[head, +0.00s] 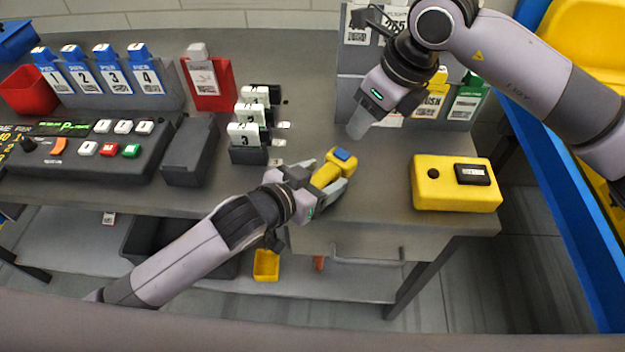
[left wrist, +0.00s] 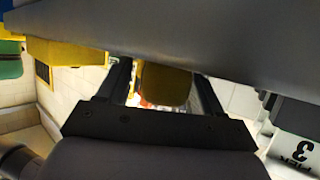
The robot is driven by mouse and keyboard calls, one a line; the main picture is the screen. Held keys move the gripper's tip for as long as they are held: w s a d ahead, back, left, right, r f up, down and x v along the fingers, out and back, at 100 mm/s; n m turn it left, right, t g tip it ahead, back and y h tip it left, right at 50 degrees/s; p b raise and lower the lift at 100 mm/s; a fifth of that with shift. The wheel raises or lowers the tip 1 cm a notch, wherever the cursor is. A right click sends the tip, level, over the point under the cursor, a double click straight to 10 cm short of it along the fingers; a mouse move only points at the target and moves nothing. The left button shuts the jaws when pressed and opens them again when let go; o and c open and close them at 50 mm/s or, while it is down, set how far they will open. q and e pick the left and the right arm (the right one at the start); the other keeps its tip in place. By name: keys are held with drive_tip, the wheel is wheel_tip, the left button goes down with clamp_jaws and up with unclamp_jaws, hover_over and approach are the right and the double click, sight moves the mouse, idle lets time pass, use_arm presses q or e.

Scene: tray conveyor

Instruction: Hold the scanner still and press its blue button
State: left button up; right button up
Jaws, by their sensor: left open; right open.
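The yellow scanner (head: 325,175) has a blue button (head: 342,154) on its upper end. It is at the front part of the grey table, right of the middle. My left gripper (head: 327,188) is around the scanner's lower part, its fingers apart on either side. In the left wrist view the yellow scanner (left wrist: 163,86) shows between the two dark fingers (left wrist: 160,90). My right gripper (head: 357,124) points down behind the scanner, a little above and right of the blue button, and is apart from it. Its fingertips look close together from here, and nothing shows in it.
A yellow box (head: 455,196) with a dark display lies to the right on the table. Several white numbered blocks (head: 245,134) stand in a stepped holder to the left. A control panel (head: 90,150) is at far left. A blue rail (head: 575,200) runs along the right.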

use_arm(q)
drive_tip(key=shift+w+d, duration=0.1)
drive_tip(key=c, duration=1.2)
use_arm(e)
clamp_jaws()
idle(0.8)
